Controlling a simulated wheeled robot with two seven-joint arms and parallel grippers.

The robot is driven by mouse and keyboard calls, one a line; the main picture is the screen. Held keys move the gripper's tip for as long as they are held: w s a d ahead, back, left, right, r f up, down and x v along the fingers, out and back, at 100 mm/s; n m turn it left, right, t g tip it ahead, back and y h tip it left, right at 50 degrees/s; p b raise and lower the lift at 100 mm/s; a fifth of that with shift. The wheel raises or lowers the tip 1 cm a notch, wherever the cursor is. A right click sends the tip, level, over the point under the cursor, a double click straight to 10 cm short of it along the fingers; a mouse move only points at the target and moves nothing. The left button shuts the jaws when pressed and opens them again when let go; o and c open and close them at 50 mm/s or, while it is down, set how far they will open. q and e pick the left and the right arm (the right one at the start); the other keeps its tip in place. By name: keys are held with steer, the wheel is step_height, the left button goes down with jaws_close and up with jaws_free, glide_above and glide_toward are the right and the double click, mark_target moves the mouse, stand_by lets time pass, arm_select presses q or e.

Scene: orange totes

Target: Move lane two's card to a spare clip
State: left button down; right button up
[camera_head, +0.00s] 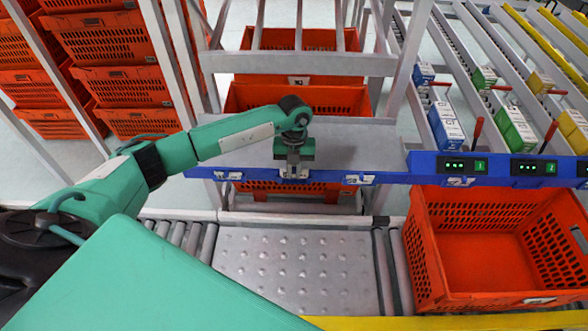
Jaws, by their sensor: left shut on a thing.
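My left gripper (293,168) reaches down to the blue rail (325,177) in the middle of the view. It is shut on a small pale card at the rail's front face, mostly hidden by the fingers. Whether the card sits in a clip there is too small to tell. Pale clips show on the rail to the left (228,175) and right (360,179) of the gripper, and another (461,181) sits below the first green-lit display (464,165). A second display (541,167) is farther right. My right gripper is not in view.
Sloped lanes at the right hold blue-and-white boxes (446,128), green boxes (515,128) and yellow boxes (573,130). An empty orange tote (490,255) stands below the displays. A studded metal plate (295,268) between rollers is clear. Orange totes (125,88) are stacked at the back left.

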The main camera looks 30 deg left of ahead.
arm_select(q)
steer(key=shift+a+f, duration=0.1)
steer(key=shift+f, duration=0.2)
